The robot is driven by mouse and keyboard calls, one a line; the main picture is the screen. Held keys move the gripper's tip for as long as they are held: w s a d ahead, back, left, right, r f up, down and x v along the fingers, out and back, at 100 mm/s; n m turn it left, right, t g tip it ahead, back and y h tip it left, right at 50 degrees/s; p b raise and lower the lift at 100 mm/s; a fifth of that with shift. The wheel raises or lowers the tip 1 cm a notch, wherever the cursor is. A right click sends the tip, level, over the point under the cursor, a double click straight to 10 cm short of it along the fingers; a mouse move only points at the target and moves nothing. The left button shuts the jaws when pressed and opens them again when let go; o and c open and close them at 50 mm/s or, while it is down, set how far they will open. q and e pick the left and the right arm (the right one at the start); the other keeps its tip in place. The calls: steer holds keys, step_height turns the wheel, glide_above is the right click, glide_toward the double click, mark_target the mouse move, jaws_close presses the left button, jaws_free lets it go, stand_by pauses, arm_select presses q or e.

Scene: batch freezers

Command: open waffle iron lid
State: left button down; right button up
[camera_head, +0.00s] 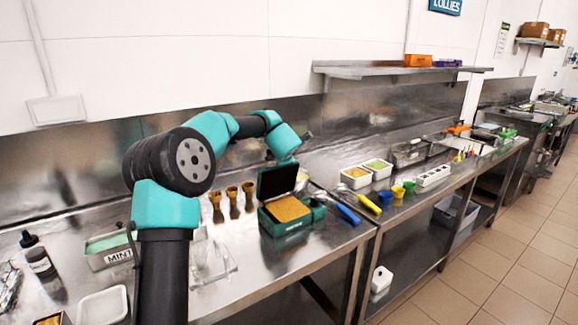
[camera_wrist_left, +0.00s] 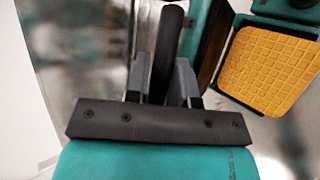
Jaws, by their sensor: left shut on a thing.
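The teal waffle iron (camera_head: 293,228) stands on the steel counter, with a golden waffle grid (camera_head: 288,209) exposed in its base. Its lid (camera_head: 277,179) is raised, roughly upright at the back. The yellow grid also shows at the right of the left wrist view (camera_wrist_left: 268,70). My left gripper (camera_wrist_left: 163,78) is shut on a dark bar-shaped handle (camera_wrist_left: 170,35), one finger on each side of it. In the head view my left arm reaches over to the raised lid, and the fingertips are hard to make out there. My right gripper is not in view.
Several brown cone-shaped items (camera_head: 232,200) stand left of the iron. A blue-handled tool (camera_head: 347,213) and a yellow-handled one (camera_head: 370,204) lie to its right.

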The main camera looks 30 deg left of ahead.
arm_select(q)
steer(key=shift+w+a+r, duration=0.1)
steer(key=shift+w+a, duration=0.15)
steer(key=shift+a, duration=0.35)
steer(key=shift+w+a+r, duration=0.1)
steer(key=shift+w+a, duration=0.1)
steer(key=shift+a, duration=0.35)
steer(key=shift+w+a+g+h, duration=0.2)
steer(key=shift+w+a+h, duration=0.05)
steer(key=shift+a, duration=0.3)
steer(key=shift+w+a+g+h, duration=0.2)
steer(key=shift+w+a+h, duration=0.05)
steer(key=shift+a, duration=0.25)
steer(key=c, duration=1.1)
jaws_free()
steer(key=shift+f, duration=0.1)
steer(key=v, duration=1.7)
steer(key=shift+s+r, duration=0.1)
steer(key=shift+r, duration=0.1)
